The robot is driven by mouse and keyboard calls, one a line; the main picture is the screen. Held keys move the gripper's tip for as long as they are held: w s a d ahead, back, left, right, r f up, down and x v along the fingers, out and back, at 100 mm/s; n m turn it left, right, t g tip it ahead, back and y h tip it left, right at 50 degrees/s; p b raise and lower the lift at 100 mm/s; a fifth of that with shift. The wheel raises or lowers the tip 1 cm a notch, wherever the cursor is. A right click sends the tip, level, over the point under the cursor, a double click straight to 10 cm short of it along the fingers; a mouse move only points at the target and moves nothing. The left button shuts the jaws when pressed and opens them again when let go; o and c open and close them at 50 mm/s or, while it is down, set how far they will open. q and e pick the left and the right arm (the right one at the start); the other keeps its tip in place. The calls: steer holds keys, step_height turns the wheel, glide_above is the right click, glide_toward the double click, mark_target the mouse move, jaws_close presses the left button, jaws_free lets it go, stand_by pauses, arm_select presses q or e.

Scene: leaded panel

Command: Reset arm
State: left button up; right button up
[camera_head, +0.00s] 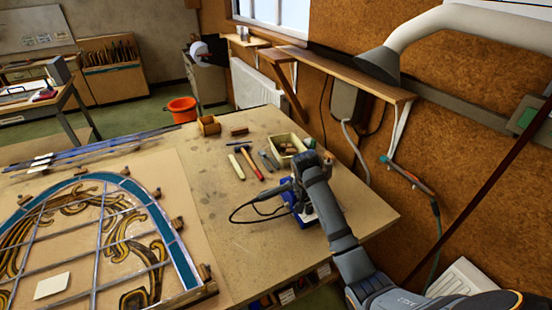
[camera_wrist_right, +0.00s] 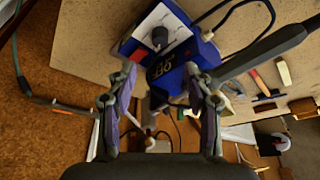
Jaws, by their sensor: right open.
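My right arm reaches in from the lower right of the head view, and its gripper (camera_head: 308,160) is above the right part of the workbench (camera_head: 215,245). In the right wrist view the gripper (camera_wrist_right: 160,74) is open, its two fingers apart with nothing held between them. A blue box-shaped unit with a pale front and black knob (camera_wrist_right: 163,38) shows beyond the fingertips. It also stands on the bench in the head view, where my arm partly hides the blue unit (camera_head: 288,196). My left gripper is not in view.
A leaded glass panel (camera_head: 102,240) lies on the bench at left. Hand tools, including a red-handled one (camera_head: 237,167), and a pale tray (camera_head: 283,142) lie near the bench's back. A shelf (camera_head: 345,72) and grey duct (camera_head: 440,28) project from the right wall. The bench's middle is mostly clear.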

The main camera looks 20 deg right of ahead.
steer(key=s+a+f+n+y, duration=0.1)
steer(key=s+a+f+n, duration=0.15)
steer(key=s, duration=0.55)
steer(key=s+a+f+n+y, duration=0.1)
steer(key=s+a+n, duration=0.3)
steer(key=s, duration=0.5)
steer(key=s+a+f+n, duration=0.2)
steer(key=s+a+n, duration=0.15)
steer(key=s, duration=0.45)
steer(key=s+d+f+b, duration=0.1)
steer(key=d+f+b, duration=0.15)
steer(key=f, duration=1.25)
steer(key=s+d+f+b, duration=0.1)
steer(key=f+b, duration=0.2)
steer(key=f, duration=1.3)
steer(key=s+d+f+g+b, duration=0.1)
steer(key=s+f+b, duration=0.3)
steer(key=s+f, duration=1.5)
step_height(320, 180, down, 2)
steer(key=shift+f+m+g, duration=0.15)
steer(key=shift+m+g, duration=0.15)
steer(key=shift+g, duration=0.2)
steer(key=shift+s, duration=0.1)
